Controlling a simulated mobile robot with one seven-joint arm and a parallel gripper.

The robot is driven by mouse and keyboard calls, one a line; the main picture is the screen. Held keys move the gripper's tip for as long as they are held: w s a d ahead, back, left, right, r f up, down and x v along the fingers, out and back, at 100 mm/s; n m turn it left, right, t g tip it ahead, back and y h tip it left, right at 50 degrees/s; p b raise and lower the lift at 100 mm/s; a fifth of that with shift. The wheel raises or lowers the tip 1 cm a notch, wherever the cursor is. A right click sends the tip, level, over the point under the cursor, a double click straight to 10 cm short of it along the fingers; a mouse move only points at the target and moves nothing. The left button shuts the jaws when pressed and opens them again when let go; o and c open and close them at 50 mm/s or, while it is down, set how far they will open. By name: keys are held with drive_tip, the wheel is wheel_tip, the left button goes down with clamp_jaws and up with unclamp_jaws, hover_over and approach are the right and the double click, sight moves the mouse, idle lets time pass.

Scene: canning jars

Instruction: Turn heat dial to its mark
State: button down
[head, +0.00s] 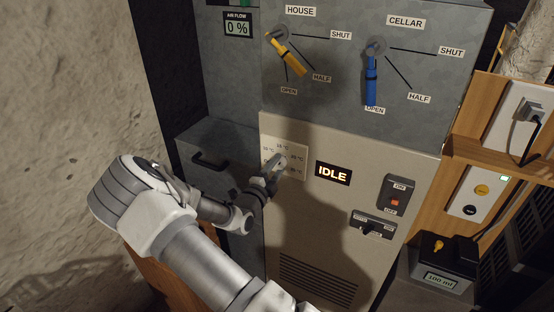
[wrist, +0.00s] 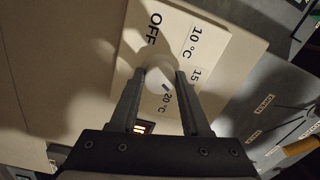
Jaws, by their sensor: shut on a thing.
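The heat dial (wrist: 158,77) is a round pale knob on a light plate (wrist: 128,50) with printed labels OFF, 10 °C, 15 °C and 20 °C. A short dark line on the knob points roughly at the 20 °C label (wrist: 172,103). My gripper (wrist: 160,75) is shut on the knob, one finger on each side. In the head view my gripper (head: 274,168) covers most of the dial on the beige panel, below the valves. I cannot tell which label is the set mark.
An IDLE display (head: 333,173) is right of the dial, with a red rocker switch (head: 395,202) and a slide switch (head: 373,226) further right. Above are a yellow valve handle (head: 290,56) and a blue valve handle (head: 371,80). A drawer handle (head: 209,162) juts out at left.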

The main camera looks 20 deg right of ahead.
drive_tip(key=m+p, duration=0.1)
drive_tip(key=m, duration=0.1)
drive_tip(key=m+p, duration=0.1)
drive_tip(key=shift+w+r+m, duration=0.1)
drive_tip(key=shift+r+m, duration=0.2)
drive_tip(key=shift+m, duration=0.1)
drive_tip(key=m+p, duration=0.1)
drive_tip(key=m, duration=0.2)
drive_tip(key=shift+m, duration=0.4)
drive_tip(key=m, duration=0.3)
drive_tip(key=shift+m+h+p, duration=0.3)
drive_tip(key=shift+m+p, duration=0.05)
drive_tip(key=shift+m, duration=0.05)
drive_tip(key=m, duration=0.3)
drive_tip(key=shift+d+m, duration=0.1)
drive_tip(key=shift+m, duration=0.3)
drive_tip(key=m, duration=0.3)
drive_tip(key=shift+m, duration=0.4)
drive_tip(key=m+b, duration=0.1)
drive_tip(key=m, duration=0.2)
drive_tip(key=shift+m+g, duration=0.4)
drive_tip(key=m+b, duration=0.2)
drive_tip(key=m, duration=0.2)
drive_tip(key=shift+m+b, duration=0.8)
drive_tip(key=shift+m, duration=1)
drive_tip(key=shift+r, duration=0.1)
